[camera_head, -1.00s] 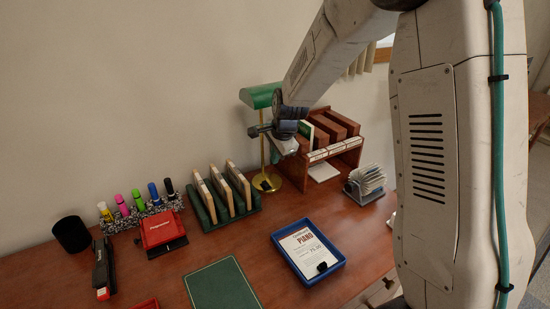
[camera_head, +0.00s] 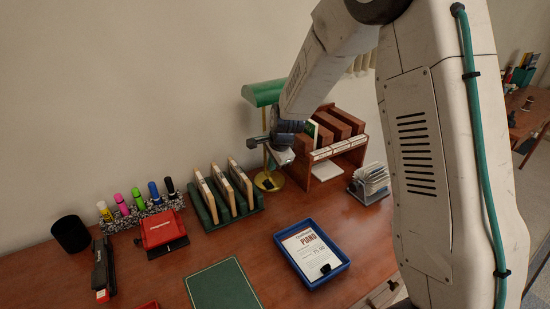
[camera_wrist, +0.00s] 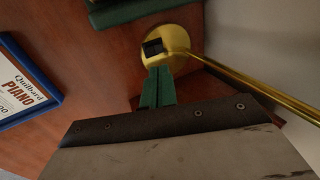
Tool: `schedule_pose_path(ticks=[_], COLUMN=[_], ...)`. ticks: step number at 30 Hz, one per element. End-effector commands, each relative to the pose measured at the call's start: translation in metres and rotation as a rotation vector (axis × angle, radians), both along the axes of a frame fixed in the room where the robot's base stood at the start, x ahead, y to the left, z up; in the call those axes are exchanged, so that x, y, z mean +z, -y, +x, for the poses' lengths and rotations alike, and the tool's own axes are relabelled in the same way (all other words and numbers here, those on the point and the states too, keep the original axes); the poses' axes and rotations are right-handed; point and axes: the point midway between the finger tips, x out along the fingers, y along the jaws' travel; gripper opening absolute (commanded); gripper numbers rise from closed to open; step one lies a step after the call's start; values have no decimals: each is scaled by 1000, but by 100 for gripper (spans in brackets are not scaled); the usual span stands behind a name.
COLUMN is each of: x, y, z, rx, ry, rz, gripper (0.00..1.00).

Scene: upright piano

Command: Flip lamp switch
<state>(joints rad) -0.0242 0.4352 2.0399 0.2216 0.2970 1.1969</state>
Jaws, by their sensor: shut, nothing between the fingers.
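The desk lamp has a green shade (camera_head: 263,92), a thin brass stem (camera_wrist: 255,83) and a round brass base on the desk. The base (camera_wrist: 178,42) shows in the wrist view with a black switch (camera_wrist: 153,47) on it; the switch's tilt is hard to tell. My gripper (camera_wrist: 158,72) has green fingers that are shut and empty. Their tips lie over the brass base, just below the switch in the wrist view. I cannot tell whether they touch it. In the head view my wrist is in front of the lamp stem and the fingertips are hard to make out.
A wooden rack (camera_head: 340,148) stands right of the lamp, with a card holder (camera_head: 370,184) beside it. A green slotted stand (camera_head: 226,200) is to the left. A blue tray (camera_head: 336,268) with a piano leaflet lies in front. Free desk lies between the stand and tray.

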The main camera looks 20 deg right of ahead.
Motion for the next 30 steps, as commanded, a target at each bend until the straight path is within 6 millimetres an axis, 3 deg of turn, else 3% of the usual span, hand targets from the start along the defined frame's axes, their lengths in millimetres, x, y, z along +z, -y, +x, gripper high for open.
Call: schedule_pose_path(ticks=[6, 12, 26, 30], x=[-44, -68, -75, -76], y=[-2, -4, -4, 7], z=[16, 26, 29, 31], rx=[-2, -2, -2, -14], ry=[-4, -2, 0, -15], rz=[0, 0, 0, -1], gripper=[0, 0, 0, 0])
